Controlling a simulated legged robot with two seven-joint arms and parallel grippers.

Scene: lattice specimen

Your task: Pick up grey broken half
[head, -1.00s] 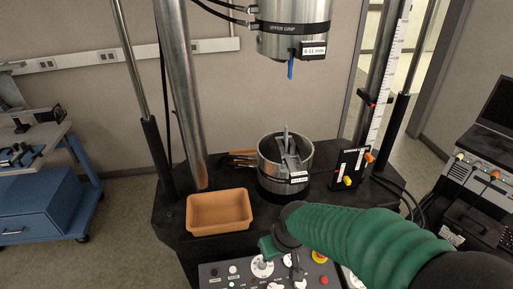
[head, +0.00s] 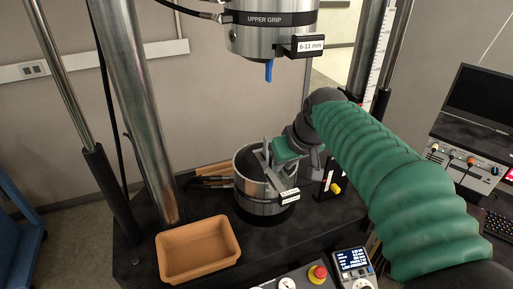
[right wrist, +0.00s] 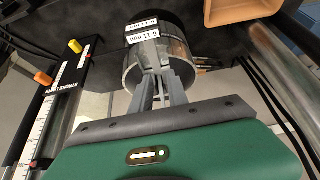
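My right gripper (right wrist: 160,88) reaches down to the steel lower grip (head: 262,200). Its two grey fingers stand apart with a narrow gap between them. In the head view the right gripper (head: 268,155) is at the top of the lower grip's opening. Grey parts stand up in that opening; the grey broken half cannot be clearly told from the grip jaws and the fingers there. The lower grip also shows in the right wrist view (right wrist: 132,72), with a "6-11 mm" label. A blue piece (head: 268,71) hangs from the upper grip (head: 270,35). My left gripper is not in view.
An empty terracotta tray (head: 198,270) lies left of the lower grip. Tools with wooden handles (head: 208,180) lie behind it. A steel column (head: 135,110) rises at the left. A control panel with a red button (head: 317,273) is in front.

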